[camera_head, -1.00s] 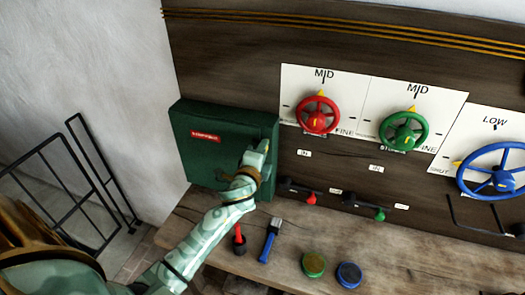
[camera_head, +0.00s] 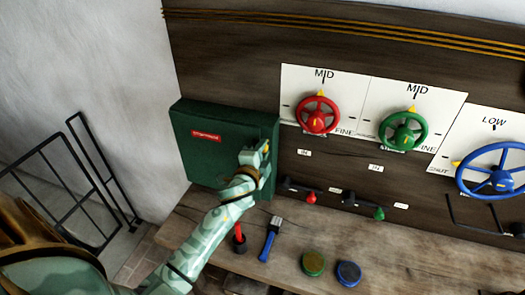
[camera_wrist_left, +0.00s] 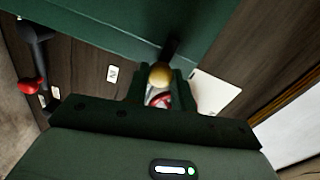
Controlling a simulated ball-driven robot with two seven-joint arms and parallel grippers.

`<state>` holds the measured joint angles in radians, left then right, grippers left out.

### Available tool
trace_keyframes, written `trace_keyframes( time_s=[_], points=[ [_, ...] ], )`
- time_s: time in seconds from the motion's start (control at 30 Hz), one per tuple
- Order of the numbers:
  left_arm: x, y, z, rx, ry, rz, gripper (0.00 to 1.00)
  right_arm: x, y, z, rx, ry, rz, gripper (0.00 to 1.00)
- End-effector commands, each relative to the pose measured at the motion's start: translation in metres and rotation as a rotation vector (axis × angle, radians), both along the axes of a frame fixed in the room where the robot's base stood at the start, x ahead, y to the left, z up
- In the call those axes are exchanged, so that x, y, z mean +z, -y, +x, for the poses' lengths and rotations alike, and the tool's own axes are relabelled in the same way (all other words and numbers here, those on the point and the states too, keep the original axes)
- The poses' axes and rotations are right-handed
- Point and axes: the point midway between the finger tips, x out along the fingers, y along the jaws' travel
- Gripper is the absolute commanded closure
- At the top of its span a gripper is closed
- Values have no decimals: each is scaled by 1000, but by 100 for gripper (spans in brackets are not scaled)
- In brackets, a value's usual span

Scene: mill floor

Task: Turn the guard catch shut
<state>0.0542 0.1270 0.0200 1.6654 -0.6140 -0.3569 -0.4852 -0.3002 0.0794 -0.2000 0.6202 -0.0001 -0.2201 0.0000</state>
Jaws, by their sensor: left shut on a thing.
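The guard is a dark green box (camera_head: 205,160) with a red label, mounted at the left of the dark panel. My left gripper (camera_head: 256,156) is at the right side of its front. In the left wrist view my left gripper (camera_wrist_left: 161,90) is shut on the guard catch, whose rounded brass end (camera_wrist_left: 160,75) shows between the fingers. A dark bar (camera_wrist_left: 172,48) runs from there toward the green box. The gripper hides most of the catch in the head view, so its exact angle is hard to tell. My right gripper is not in view.
A red handwheel (camera_head: 318,115), a green handwheel (camera_head: 403,131) and a blue handwheel (camera_head: 490,170) are right of the box. Below are red-knobbed (camera_head: 310,198) and green-knobbed (camera_head: 379,213) levers. A red-handled tool (camera_head: 239,238), a blue brush (camera_head: 270,238) and two round tins (camera_head: 314,263) lie on the bench.

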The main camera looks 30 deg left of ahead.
Motion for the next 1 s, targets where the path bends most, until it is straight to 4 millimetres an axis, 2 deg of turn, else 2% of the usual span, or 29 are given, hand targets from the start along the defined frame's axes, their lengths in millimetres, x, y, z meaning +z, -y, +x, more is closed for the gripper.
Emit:
trace_keyframes(
  time_s=[0.03,0.1,0.47,0.57,1.0],
  points=[
    [-2,0,-1,1,-4,-2,70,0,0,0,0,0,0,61],
    [-2,0,0,0,-4,-2,53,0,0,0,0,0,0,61],
    [-1,2,-6,0,-2,0,53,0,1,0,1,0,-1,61],
    [0,5,-20,-1,-3,-1,53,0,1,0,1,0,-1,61],
    [5,31,-129,1,-5,-2,53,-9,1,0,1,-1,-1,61]
  ],
)
